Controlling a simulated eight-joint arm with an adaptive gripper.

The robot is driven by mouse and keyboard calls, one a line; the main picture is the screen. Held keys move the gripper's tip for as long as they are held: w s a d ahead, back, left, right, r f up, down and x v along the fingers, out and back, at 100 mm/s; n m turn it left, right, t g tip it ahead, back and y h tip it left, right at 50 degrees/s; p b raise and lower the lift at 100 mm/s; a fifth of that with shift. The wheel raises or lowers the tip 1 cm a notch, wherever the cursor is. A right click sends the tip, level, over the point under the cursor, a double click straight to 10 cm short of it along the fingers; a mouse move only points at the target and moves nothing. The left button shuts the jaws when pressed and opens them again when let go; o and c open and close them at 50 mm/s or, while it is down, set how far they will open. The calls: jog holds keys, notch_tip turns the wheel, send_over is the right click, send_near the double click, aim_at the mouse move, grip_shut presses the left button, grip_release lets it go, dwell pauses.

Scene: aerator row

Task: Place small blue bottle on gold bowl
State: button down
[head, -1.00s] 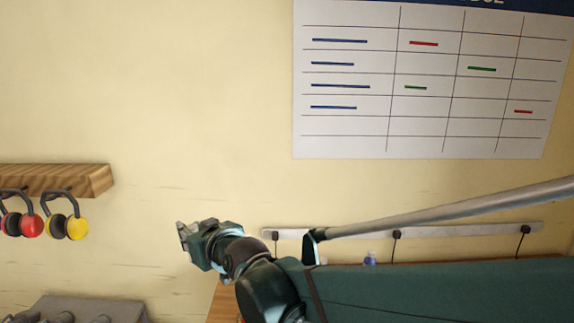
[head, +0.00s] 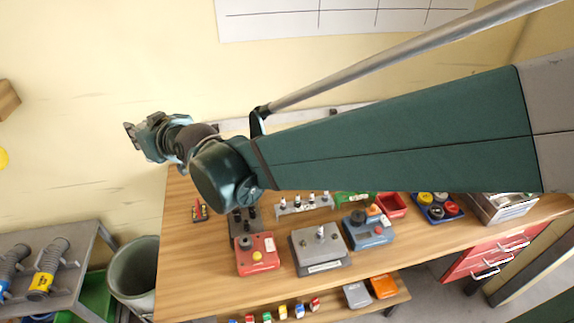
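My gripper (head: 131,136) is at the upper left of the head view, in front of the wall and above the left end of the workbench (head: 185,262). It is small and seen from the side, so its finger opening is unclear, and nothing can be made out in it. I cannot pick out the small blue bottle or the gold bowl in this view. My arm covers the back part of the bench and whatever stands there.
A red box with a yellow button (head: 257,254), a grey box (head: 321,250) and a blue-grey box (head: 368,229) stand on the bench. Red (head: 391,205) and blue (head: 437,208) trays are right. A bin (head: 134,277) and grey cart (head: 62,270) stand left.

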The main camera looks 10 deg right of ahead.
jog(key=w+d+f+m+t+h+b, duration=0.1)
jog(key=w+d+f+m+h, duration=0.1)
jog(key=d, duration=1.2)
jog(key=w+d+f+m+t+h+b, duration=0.1)
jog(key=d+f, duration=0.6)
jog(key=d, duration=0.7)
jog(key=w+d+f+m+t+h+b, duration=0.1)
jog(key=w+d+f+m+h, duration=0.3)
jog(key=d, duration=1.1)
jog(key=shift+w+f+h+b, duration=0.6)
jog(key=shift+f+h+b, duration=0.1)
jog(key=shift+f+h, duration=0.1)
jog(key=shift+f, duration=0.1)
jog(key=shift+f+b, duration=0.9)
jog(key=shift+f, duration=1.9)
jog(key=shift+f+b, duration=0.65)
jog(key=shift+f, duration=1.45)
jog(key=shift+f, duration=0.1)
